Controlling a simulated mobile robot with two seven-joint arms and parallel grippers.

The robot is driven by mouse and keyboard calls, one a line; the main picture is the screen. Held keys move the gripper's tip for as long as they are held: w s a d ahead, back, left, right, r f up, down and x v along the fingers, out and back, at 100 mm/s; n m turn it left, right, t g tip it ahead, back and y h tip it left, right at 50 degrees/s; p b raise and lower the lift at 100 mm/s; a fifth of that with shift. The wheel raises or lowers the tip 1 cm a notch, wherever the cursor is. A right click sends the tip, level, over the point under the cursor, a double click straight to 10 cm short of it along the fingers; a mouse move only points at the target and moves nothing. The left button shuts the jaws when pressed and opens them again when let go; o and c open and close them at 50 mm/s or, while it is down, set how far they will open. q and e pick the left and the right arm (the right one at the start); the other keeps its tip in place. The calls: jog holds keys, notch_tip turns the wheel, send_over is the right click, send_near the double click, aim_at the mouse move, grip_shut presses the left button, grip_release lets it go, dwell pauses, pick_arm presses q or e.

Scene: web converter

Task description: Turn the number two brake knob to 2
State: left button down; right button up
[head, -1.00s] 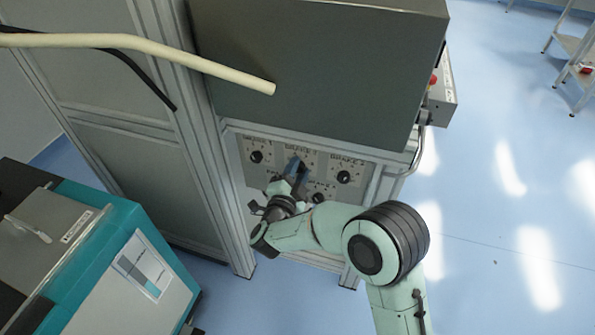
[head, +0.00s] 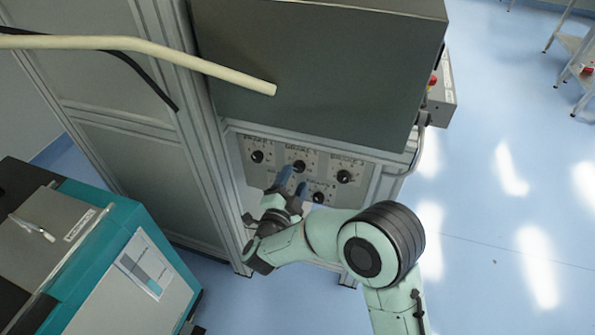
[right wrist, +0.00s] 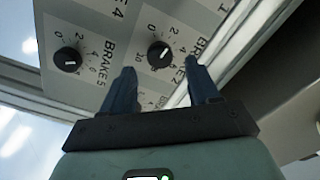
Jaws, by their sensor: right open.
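The number two brake knob (head: 299,166) is a round black knob in the upper middle of the grey panel (head: 279,158). In the right wrist view the knob (right wrist: 159,54) is beside the label BRAKE 2, with a white pointer mark set diagonally; the exact number it points to is hard to read. My right gripper (head: 293,182) is open in front of the panel, just below the knob in the head view. In the right wrist view its two dark fingers (right wrist: 160,78) point toward the panel with the knob in the gap between them, apart from it. My left gripper is out of view.
Other black knobs are near: upper left (head: 257,156), upper right (head: 344,176) and the lower BRAKE 5 knob (head: 318,197). A large dark grey box (head: 320,65) overhangs the panel. A teal and grey machine (head: 110,240) stands at the lower left.

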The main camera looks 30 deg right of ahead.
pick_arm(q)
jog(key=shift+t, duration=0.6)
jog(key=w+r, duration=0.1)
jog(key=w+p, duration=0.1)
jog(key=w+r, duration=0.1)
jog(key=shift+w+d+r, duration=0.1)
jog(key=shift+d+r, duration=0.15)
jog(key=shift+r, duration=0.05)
pick_arm(e)
jog(key=v, duration=0.9)
jog(key=shift+a, duration=0.2)
jog(key=shift+s, duration=0.1)
